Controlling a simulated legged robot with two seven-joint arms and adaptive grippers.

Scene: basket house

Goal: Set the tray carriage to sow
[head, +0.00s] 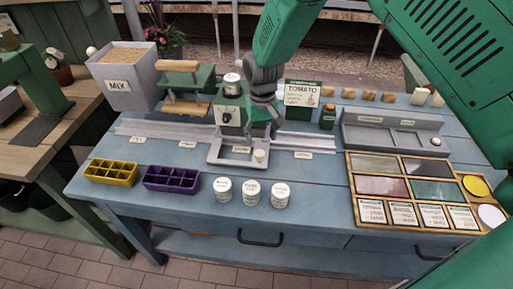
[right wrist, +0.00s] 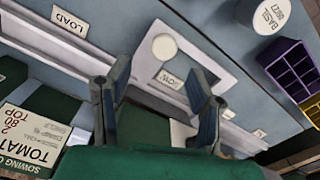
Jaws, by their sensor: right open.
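The tray carriage is a flat grey frame (head: 233,159) with a white round knob (head: 260,156) at its front right. It sits on a pale rail (head: 170,131), in front of the green seeder block (head: 229,112). In the right wrist view the carriage (right wrist: 205,52) and knob (right wrist: 165,47) lie beyond my fingers. The SOW label (right wrist: 168,78) shows within the carriage's outline. My right gripper (head: 262,122) is open and empty, above and behind the knob; its two fingers also show in the wrist view (right wrist: 158,108). My left gripper is not in view.
The LOAD label (head: 303,155) is right of the carriage. Several white pots (head: 251,193) stand in front. A purple cell tray (head: 171,179) and a yellow one (head: 110,172) lie front left. A TOMATO sign (head: 301,94) and orange-labelled bottle (head: 327,117) stand behind on the right.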

